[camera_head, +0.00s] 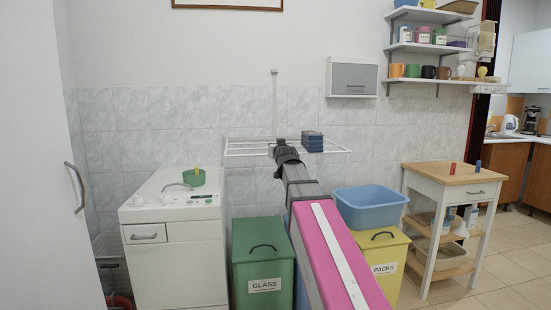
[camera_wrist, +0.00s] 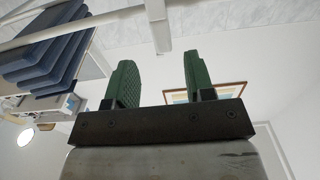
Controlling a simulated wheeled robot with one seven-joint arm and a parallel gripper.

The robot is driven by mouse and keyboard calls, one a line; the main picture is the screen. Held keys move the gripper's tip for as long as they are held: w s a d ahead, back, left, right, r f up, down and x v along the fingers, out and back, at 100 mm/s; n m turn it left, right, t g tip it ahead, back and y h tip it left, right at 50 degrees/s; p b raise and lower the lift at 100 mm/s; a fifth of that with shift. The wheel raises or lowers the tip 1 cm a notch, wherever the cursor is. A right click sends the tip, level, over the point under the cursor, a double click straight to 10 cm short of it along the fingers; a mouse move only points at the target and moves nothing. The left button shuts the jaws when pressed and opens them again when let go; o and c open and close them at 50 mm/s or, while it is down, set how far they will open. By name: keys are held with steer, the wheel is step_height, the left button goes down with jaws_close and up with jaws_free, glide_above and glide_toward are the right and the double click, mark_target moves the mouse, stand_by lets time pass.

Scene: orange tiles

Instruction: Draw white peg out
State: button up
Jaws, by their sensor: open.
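A thin white upright rod (camera_head: 274,98) with a small knob-like top stands against the wall above the white wire rack (camera_head: 335,151); it looks like the white peg, but I cannot tell for certain. My gripper (camera_head: 281,142) is at the rack, just below the rod, seen from behind. In the wrist view its two green fingers (camera_wrist: 160,78) are apart with nothing between them. A white bar (camera_wrist: 157,25) with a square end shows beyond and between the fingertips, apart from them. Where the rod's lower end sits is hidden by my arm.
Dark blue stacked slabs (camera_head: 312,141) rest on the rack right of my gripper, also close at left in the wrist view (camera_wrist: 50,50). Below are a green bin (camera_head: 262,270), a blue tub (camera_head: 370,207) and a yellow bin (camera_head: 400,285). A small table (camera_head: 430,180) stands right.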

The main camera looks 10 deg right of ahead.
steer(key=w, duration=0.5)
steer(key=shift+a+f, duration=0.1)
steer(key=shift+a, duration=0.15)
jaws_close()
